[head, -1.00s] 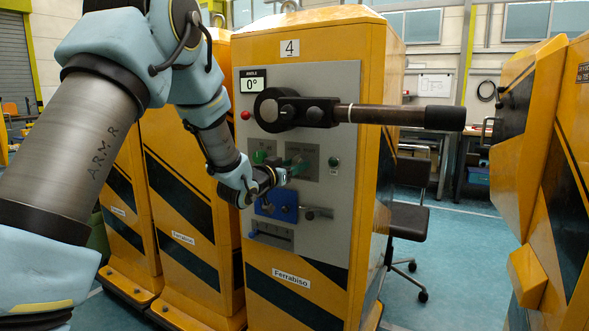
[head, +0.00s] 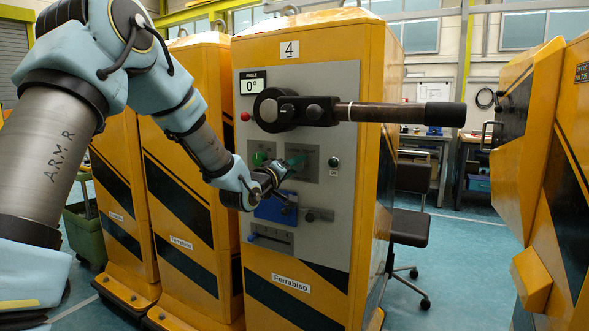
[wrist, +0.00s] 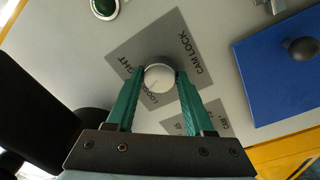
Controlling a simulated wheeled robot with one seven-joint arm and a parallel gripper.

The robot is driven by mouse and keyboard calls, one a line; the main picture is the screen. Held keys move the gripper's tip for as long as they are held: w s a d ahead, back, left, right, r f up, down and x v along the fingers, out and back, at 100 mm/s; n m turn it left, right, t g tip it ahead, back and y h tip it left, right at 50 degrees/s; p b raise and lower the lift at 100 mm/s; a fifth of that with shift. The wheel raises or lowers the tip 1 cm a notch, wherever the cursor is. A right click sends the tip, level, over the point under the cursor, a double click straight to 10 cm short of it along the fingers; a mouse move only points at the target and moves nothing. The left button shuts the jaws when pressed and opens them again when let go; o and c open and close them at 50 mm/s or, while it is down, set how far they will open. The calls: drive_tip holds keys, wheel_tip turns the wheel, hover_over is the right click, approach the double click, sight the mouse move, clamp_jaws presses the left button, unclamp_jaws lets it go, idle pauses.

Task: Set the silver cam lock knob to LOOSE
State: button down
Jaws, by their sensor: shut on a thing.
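The silver cam lock knob (wrist: 160,77) sits on its grey label plate (wrist: 187,27) in the wrist view. The plate reads CAM LOCK, with LOOSE and a partly covered word ending in "GHT" near the knob. My gripper (wrist: 159,78) has its green fingers on both sides of the knob and is shut on it. A faint mark shows on the knob face, but which word it points to is unclear. In the head view my gripper (head: 292,163) is at the panel of cabinet 4, and its fingers hide the knob.
A long dark lever (head: 375,112) sticks out to the right above my gripper. A blue block (head: 277,207) with a black ball knob (wrist: 303,49) is close by. A green button (wrist: 104,6) and a display reading 0° (head: 257,84) are on the panel.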

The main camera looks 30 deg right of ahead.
drive_tip(key=n, duration=0.5)
drive_tip(key=shift+t, duration=0.4)
drive_tip(key=shift+n, duration=0.4)
drive_tip(key=shift+c, duration=1.4)
unclamp_jaws()
drive_tip(key=shift+s+a, duration=0.1)
drive_tip(key=r+b+v, duration=0.1)
drive_tip(key=v, duration=0.9)
drive_tip(key=shift+s+a+f, duration=0.2)
drive_tip(key=shift+a+f, duration=0.05)
drive_tip(key=shift+f, duration=0.15)
